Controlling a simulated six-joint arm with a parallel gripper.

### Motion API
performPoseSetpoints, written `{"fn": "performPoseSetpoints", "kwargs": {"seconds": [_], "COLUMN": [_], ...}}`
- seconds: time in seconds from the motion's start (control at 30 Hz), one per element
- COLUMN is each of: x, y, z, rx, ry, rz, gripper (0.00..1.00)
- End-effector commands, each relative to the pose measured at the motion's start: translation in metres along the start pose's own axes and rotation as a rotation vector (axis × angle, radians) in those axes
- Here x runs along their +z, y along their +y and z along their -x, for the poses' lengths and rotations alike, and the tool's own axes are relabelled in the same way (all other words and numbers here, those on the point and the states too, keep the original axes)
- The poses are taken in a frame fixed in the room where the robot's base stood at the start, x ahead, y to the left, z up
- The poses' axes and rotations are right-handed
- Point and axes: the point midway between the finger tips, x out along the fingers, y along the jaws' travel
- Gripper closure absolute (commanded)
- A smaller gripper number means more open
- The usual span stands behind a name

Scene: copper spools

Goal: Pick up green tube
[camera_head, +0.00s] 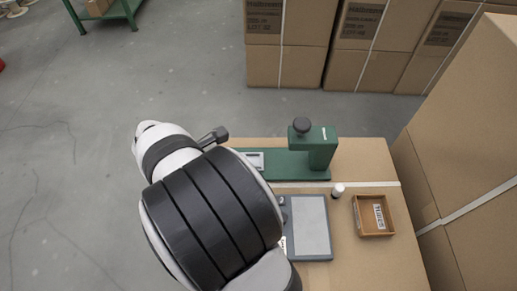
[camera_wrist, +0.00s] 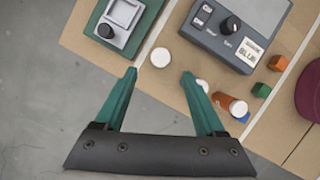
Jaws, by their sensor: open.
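My gripper (camera_wrist: 160,73) is open and empty in the wrist view, with its two green fingers apart above the edge of the cardboard surface. A round white cap (camera_wrist: 160,57) lies just beyond the fingertips, between them in the picture. An orange tube with a white cap (camera_wrist: 230,104) lies right of the right finger. Another white cap (camera_wrist: 203,85) is partly covered by that finger, and its body is hidden. I cannot make out a green tube body in either view. In the head view my arm hides the gripper.
A grey device with a knob (camera_wrist: 230,30) and a green press (camera_head: 315,148) stand on the cardboard top. A small open box (camera_head: 358,214) sits right of the device.

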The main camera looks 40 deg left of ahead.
Motion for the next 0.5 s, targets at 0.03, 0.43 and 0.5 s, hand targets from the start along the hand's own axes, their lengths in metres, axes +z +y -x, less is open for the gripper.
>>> {"fn": "performPoseSetpoints", "kwargs": {"seconds": [0.03, 0.43, 0.5], "x": [0.0, 0.001, 0.001], "y": [-0.001, 0.0, 0.0], "z": [-0.012, -0.08, -0.086], "rx": [-0.004, -0.003, -0.001], "ry": [0.0, 0.001, 0.001], "rz": [-0.001, -0.003, -0.002], "gripper": [0.28, 0.28, 0.28]}}
